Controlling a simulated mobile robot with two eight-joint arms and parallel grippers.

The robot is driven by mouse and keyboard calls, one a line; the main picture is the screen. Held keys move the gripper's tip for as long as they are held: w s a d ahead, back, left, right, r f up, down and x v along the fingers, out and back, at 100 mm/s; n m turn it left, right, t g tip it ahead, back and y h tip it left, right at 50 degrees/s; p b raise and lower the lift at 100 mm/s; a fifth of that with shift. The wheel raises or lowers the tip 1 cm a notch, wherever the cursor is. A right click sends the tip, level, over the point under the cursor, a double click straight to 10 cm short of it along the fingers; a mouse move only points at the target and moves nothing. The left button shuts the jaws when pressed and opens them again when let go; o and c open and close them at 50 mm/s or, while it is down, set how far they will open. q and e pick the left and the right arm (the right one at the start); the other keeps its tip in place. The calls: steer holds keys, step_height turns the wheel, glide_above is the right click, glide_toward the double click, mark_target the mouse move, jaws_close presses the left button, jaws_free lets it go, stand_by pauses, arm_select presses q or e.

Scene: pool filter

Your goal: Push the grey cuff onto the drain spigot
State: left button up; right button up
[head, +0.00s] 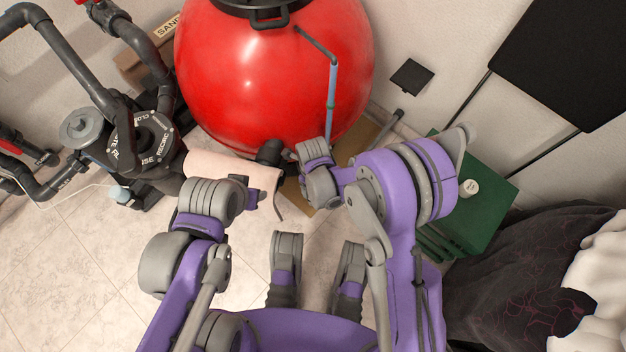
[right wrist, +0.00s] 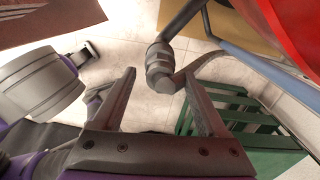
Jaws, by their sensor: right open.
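The red filter tank (head: 272,70) stands at the back in the head view. A short black stub, which looks like the drain spigot (head: 269,152), sticks out at its lower front. A ribbed grey fitting, which looks like the cuff (right wrist: 159,65), shows in the right wrist view at the end of a grey pipe. My right gripper (right wrist: 160,75) is open, and the cuff appears between its fingertips; I see no grip on it. In the head view its fingers are hidden by the arm. My left gripper (head: 264,199) is left of the spigot, its jaw state unclear.
A pale pink sheet or roll (head: 228,170) lies just left of the spigot. A blue-grey tube (head: 332,88) hangs along the tank. A green crate (head: 480,215) stands right of my right arm. Black pump and valve parts (head: 140,140) fill the left. Tiled floor is open at lower left.

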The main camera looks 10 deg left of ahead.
steer(key=shift+r+p, duration=1.9)
steer(key=shift+r, duration=0.65)
steer(key=shift+f, duration=0.1)
step_height(320, 180, up, 11)
steer(key=p, duration=0.3)
